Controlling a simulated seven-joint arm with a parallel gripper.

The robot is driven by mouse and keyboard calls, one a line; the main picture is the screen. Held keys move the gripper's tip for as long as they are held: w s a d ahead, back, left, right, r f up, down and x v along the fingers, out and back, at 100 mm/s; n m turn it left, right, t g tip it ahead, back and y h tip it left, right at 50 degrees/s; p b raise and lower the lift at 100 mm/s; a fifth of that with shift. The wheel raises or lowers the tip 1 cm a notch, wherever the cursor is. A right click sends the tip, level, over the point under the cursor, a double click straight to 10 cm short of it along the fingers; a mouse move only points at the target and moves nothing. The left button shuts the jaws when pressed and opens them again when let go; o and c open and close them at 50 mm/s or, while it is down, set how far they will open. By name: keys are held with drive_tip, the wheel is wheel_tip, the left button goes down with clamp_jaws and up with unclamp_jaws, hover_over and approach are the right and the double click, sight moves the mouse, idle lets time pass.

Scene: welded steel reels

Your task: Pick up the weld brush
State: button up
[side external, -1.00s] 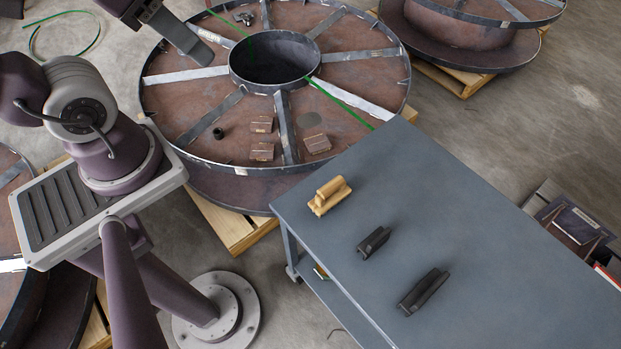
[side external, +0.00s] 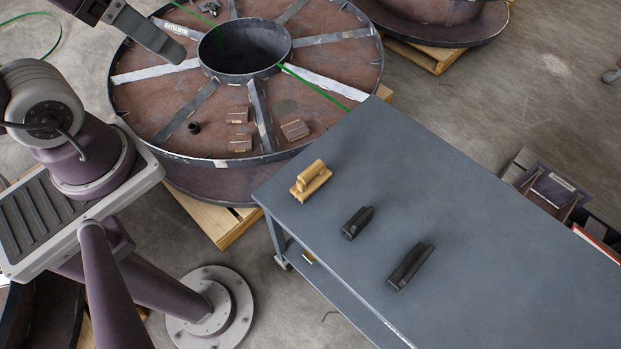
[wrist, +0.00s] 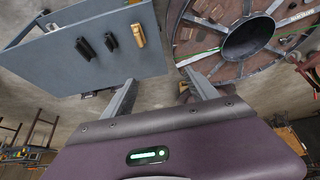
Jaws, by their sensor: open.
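A tan block with a raised handle (side external: 311,180), which looks like the weld brush, lies near the far left corner of the grey-blue table (side external: 480,220). Its bristles cannot be made out. In the wrist view the tan block (wrist: 137,36) is the rightmost of three items on the table. My gripper (wrist: 159,78) is open and empty, its two fingers spread apart. In the side view one finger (side external: 150,34) shows over the large steel reel, up and left of the table, well away from the block.
Two dark blocks, a smaller one (side external: 357,222) and a longer one (side external: 410,267), lie in a row with the tan one. A spoked steel reel (side external: 140,75) on a wooden pallet stands beside the table. The table's right part is clear.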

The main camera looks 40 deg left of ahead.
drive_tip(key=w+f+g, duration=0.1)
drive_tip(key=w+f, duration=0.2)
drive_tip(key=w, duration=0.5)
drive_tip(key=g+h, duration=0.2)
drive_tip(key=g, duration=0.2)
hover_over(312, 177)
drive_tip(key=w+a, duration=0.3)
drive_tip(key=a, duration=0.2)
wheel_tip(312, 177, down, 24)
drive_tip(key=shift+g, duration=0.3)
drive_tip(key=f, duration=0.4)
drive_tip(key=s+d+f, duration=0.1)
drive_tip(key=f, duration=0.3)
drive_tip(key=s+d+f, duration=0.1)
drive_tip(key=f, duration=0.2)
drive_tip(key=shift+d+f, duration=0.2)
drive_tip(key=shift+f, duration=0.2)
drive_tip(key=f, duration=0.4)
drive_tip(key=d+f, duration=0.1)
drive_tip(key=f, duration=0.1)
drive_tip(key=shift+w+f, duration=0.2)
drive_tip(key=shift+w, duration=0.05)
clamp_jaws()
